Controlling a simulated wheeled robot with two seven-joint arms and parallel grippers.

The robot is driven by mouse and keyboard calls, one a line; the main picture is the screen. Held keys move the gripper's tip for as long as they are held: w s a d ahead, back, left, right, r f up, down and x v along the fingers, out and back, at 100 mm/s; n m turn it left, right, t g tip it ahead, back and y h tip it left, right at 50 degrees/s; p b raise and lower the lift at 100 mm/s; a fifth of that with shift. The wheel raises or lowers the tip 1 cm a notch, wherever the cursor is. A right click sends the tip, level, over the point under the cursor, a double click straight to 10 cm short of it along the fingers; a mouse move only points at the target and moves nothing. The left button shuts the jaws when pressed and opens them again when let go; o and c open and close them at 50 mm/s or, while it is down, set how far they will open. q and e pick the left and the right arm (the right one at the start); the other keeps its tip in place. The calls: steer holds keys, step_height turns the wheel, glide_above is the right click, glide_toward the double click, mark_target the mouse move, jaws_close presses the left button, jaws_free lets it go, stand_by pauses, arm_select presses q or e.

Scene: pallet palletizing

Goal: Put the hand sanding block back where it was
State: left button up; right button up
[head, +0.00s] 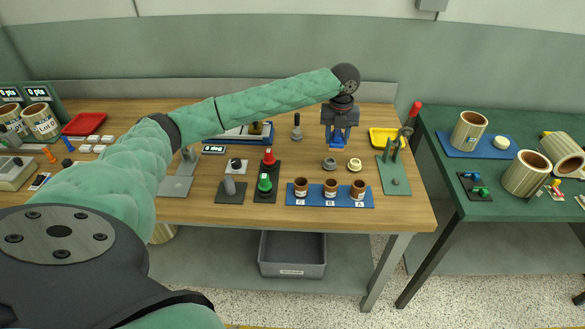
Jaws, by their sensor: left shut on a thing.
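I cannot tell whether the blue thing touches the bench top. My right gripper is not in view.
A yellow tray (379,139) and a green stand with a red-handled clamp (394,174) are to the right. Brown jars stand on a blue strip (314,202) in front. A grey knob (329,164) and a cream one (354,165) lie nearer. A grey bin (292,268) sits below.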

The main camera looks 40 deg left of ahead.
mark_target(297, 167)
arm_select(q)
steer(key=shift+s+a, duration=0.2)
steer(key=shift+s, duration=0.05)
steer(key=shift+s+a+f+n+p, duration=0.2)
steer(key=shift+a+n+p, duration=0.1)
steer(key=shift+a+p, duration=0.1)
steer(key=s+a+f+p, duration=0.1)
steer(key=a+f, duration=0.1)
steer(key=a, duration=0.1)
steer(key=s+a+f+p, duration=0.2)
steer(key=a, duration=0.1)
steer(key=s+a+f+p, duration=0.1)
steer(key=a+f, duration=0.1)
steer(key=a, duration=0.1)
steer(key=shift+s+a+f+p, duration=0.2)
steer(key=shift+s+p, duration=0.2)
step_height(297, 167, down, 3)
steer(key=shift+f+p, duration=0.15)
steer(key=shift+p, duration=0.95)
steer(key=shift+f, duration=0.4)
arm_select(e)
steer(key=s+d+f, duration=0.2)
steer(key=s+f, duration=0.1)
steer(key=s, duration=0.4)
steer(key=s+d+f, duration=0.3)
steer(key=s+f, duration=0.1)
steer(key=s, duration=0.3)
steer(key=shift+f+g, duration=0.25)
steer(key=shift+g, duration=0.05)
